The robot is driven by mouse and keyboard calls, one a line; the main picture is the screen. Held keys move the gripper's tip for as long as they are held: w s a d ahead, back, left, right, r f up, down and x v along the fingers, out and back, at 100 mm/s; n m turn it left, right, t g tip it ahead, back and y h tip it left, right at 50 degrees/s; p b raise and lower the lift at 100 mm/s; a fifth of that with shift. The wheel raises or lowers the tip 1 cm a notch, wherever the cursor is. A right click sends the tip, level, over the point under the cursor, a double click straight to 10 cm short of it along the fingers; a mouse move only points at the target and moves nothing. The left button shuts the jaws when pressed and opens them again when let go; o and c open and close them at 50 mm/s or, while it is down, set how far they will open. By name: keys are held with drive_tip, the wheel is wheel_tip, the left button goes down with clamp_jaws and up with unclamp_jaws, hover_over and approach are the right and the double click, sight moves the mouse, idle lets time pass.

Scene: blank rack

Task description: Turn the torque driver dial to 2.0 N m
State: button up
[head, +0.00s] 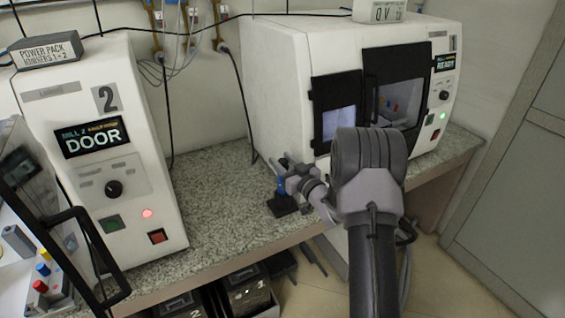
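A small upright tool with a blue body (281,185), likely the torque driver, stands on a black base (283,205) on the speckled bench between the two machines. Its dial and scale are too small to read, and its top is hidden by my gripper. My gripper (284,168) is at the top of the blue body, reaching in from the right. I cannot tell whether it touches the tool or whether its fingers are closed.
A white machine (160,205) marked 2, its display reading DOOR, stands left with a red light. A second white machine (285,80) reads READY, right behind my arm. The speckled bench (225,225) is clear left of the tool. Black boxes (245,290) sit below.

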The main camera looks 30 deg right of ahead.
clamp_jaws()
drive_tip(key=shift+f+m+h+b, duration=0.1)
drive_tip(key=shift+m+h+b, duration=0.2)
drive_tip(key=shift+h+b, duration=0.3)
drive_tip(key=shift+a+f+m+h+b, duration=0.15)
drive_tip(key=shift+m+h+b, duration=0.55)
drive_tip(key=shift+b, duration=0.55)
drive_tip(key=m+h+b, duration=0.2)
drive_tip(key=h+b, duration=0.1)
drive_tip(key=h, duration=0.1)
drive_tip(key=m+g+h, duration=0.1)
drive_tip(key=m+h, duration=0.1)
drive_tip(key=m+g+h, duration=0.2)
drive_tip(key=h, duration=0.1)
drive_tip(key=m+g+h, duration=0.1)
drive_tip(key=h, duration=0.1)
drive_tip(key=shift+w+r+m+h, duration=0.1)
drive_tip(key=shift+r+m+h, duration=0.2)
drive_tip(key=shift+m, duration=0.1)
drive_tip(key=m+g+h, duration=0.2)
drive_tip(key=m+g, duration=0.1)
drive_tip(key=g, duration=0.1)
drive_tip(key=m+g+h, duration=0.3)
drive_tip(key=g, duration=0.1)
drive_tip(key=shift+g, duration=0.4)
